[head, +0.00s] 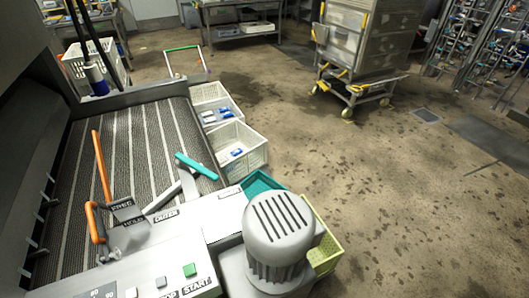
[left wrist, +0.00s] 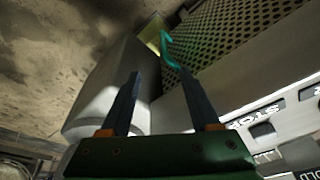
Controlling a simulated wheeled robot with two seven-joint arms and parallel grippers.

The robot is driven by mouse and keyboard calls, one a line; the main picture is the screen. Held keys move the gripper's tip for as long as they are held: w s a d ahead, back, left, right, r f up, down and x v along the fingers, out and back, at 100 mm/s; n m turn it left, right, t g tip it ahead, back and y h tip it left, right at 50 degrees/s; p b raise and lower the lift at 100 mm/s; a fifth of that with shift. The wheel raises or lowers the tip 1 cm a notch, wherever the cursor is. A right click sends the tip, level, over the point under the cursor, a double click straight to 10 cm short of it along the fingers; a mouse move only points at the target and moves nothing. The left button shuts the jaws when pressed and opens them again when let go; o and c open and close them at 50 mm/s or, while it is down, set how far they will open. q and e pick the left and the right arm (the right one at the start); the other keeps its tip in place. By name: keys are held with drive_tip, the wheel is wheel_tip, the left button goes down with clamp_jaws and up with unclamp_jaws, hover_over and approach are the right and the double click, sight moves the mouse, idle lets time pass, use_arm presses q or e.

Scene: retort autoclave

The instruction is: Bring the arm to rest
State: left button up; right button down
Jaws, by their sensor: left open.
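My left gripper (left wrist: 161,72) shows in the left wrist view, with two dark fingers spread apart and nothing between them. A grey rounded body (left wrist: 105,85) lies beyond and beside its left finger; I cannot tell the gap. A control panel labelled STOP (left wrist: 262,112) is to its right. A thin teal strip (left wrist: 170,48) shows beyond the right fingertip. Neither gripper can be made out in the head view. My right gripper is in no view.
In the head view, a grey ribbed motor (head: 278,225) stands beside the START panel (head: 190,270). An orange-handled lever (head: 102,165) and a teal-handled lever (head: 196,165) rise over the slatted conveyor (head: 80,180). White crates (head: 240,145) stand beside it. Floor at right is open, with a cart (head: 362,50) behind.

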use_arm(q)
drive_tip(key=s+a+f+g+b, duration=0.1)
drive_tip(key=s+f+b, duration=0.4)
drive_tip(key=f, duration=0.9)
drive_tip(key=s+a+f+b, duration=0.1)
drive_tip(key=s+f+b, duration=0.4)
drive_tip(key=s+f, duration=0.4)
wheel_tip(320, 180, down, 6)
drive_tip(key=shift+s+a+r+g, duration=0.1)
drive_tip(key=shift+s+a+g, duration=0.15)
drive_tip(key=shift+g, duration=0.15)
drive_tip(key=shift+d, duration=0.1)
